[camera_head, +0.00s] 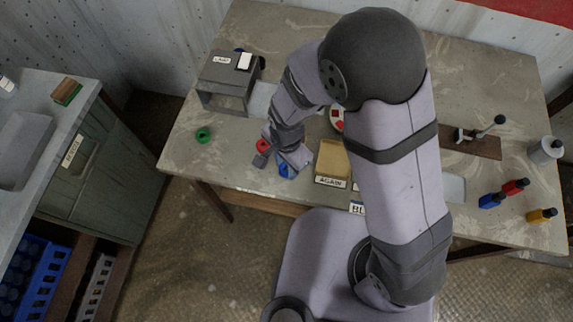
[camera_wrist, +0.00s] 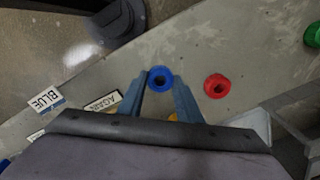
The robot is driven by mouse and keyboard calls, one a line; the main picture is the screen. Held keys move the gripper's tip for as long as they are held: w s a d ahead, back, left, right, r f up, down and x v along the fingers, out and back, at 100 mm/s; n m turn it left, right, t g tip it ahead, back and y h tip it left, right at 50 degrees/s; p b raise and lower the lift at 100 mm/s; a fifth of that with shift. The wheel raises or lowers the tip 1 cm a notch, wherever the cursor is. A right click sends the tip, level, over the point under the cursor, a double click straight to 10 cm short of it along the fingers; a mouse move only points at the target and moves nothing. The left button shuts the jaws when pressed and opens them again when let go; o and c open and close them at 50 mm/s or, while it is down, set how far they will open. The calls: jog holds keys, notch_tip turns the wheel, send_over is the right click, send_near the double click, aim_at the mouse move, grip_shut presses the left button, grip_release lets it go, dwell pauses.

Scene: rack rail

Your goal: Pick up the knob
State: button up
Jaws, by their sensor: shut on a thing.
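The knob is a blue ring-shaped piece (camera_wrist: 160,69) with a dark hole in its middle. In the wrist view it sits between the two finger tips of my gripper (camera_wrist: 160,84), which is shut on it. In the head view my gripper (camera_head: 286,165) is low over the table's front left part, with blue of the knob (camera_head: 287,172) showing beside it. My gripper hides part of the knob there. I cannot tell whether the knob still touches the table. A red ring (camera_wrist: 208,86) lies just beside it, apart. A green ring (camera_head: 203,141) lies further left.
A yellowish tray (camera_head: 333,160) labelled AGAIN is right of my gripper. A grey box (camera_head: 222,101) stands behind on the left. The table's front edge is close.

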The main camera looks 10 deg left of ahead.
aim_at(287, 169)
notch_tip(287, 169, up, 10)
jog(key=b, duration=0.1)
jog(key=shift+b, duration=0.4)
jog(key=shift+f, duration=0.1)
